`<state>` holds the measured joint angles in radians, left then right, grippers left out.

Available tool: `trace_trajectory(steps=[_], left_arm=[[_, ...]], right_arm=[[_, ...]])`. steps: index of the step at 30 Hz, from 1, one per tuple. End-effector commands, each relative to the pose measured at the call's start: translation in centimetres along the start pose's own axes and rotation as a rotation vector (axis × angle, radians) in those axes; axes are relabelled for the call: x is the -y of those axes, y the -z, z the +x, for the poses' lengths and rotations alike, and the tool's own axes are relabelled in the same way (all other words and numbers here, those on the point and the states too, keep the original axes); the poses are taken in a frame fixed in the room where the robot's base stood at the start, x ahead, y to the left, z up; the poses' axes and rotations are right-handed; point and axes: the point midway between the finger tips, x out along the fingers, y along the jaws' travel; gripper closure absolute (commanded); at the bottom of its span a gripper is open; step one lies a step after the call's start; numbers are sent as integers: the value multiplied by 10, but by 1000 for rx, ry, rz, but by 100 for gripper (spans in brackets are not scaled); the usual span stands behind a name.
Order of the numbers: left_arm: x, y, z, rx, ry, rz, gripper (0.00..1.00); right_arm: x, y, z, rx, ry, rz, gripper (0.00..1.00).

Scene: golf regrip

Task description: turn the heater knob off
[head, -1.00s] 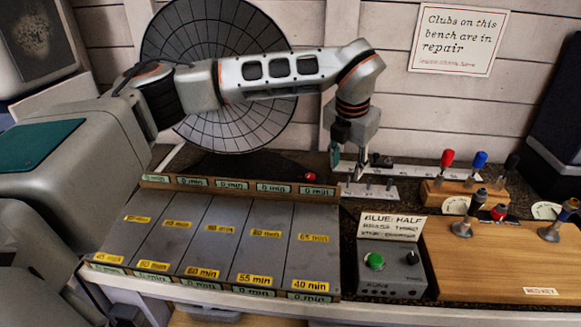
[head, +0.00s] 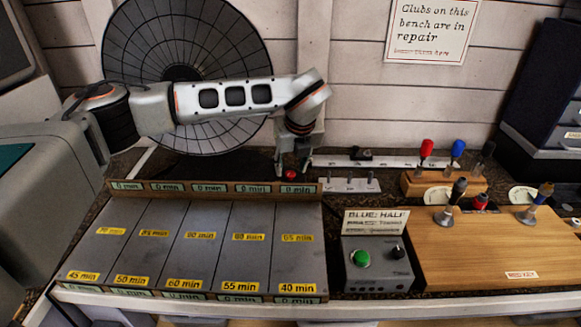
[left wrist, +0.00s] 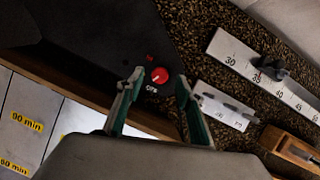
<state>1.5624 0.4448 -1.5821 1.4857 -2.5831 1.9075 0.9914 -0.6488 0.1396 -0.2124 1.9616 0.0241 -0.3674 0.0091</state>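The heater knob (left wrist: 160,75) is a small red round knob with a pale pointer mark, on a dark panel. White lettering that looks like OFF sits just below it in the left wrist view, and a small red mark sits above left. I cannot tell exactly where the pointer aims. In the head view the knob (head: 291,175) shows behind the timed trays. My left gripper (head: 293,168) is over it, pointing down. In the left wrist view the left gripper (left wrist: 158,80) is open, with the knob between its green-edged fingers, apart from both. My right gripper is out of view.
A ruler strip (left wrist: 262,70) and a small white peg plate (head: 350,185) lie right of the knob. A box with a green button (head: 361,258) stands front right. Timed trays (head: 190,215) fill the front left. A large dark disc (head: 185,60) stands behind my arm.

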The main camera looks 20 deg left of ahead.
Motion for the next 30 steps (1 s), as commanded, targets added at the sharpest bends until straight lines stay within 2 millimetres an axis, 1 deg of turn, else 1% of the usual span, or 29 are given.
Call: trace_trajectory(steps=[3, 6, 14, 15, 17, 18, 26, 30], left_arm=[[0, 0, 11, -1, 0, 0, 63], [0, 0, 15, 0, 1, 1, 63], [0, 0, 16, 0, 1, 1, 63], [0, 0, 16, 0, 1, 1, 74], [0, 0, 16, 0, 1, 1, 89], [0, 0, 16, 0, 1, 1, 100], [0, 0, 17, 0, -3, -7, 100], [1, 1, 17, 1, -19, -44, 100]], right_arm=[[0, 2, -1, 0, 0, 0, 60], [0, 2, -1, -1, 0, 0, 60], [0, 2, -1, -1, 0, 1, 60], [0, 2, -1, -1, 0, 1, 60], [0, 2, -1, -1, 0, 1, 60], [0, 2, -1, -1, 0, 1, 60], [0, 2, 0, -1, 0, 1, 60], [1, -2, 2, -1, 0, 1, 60]])
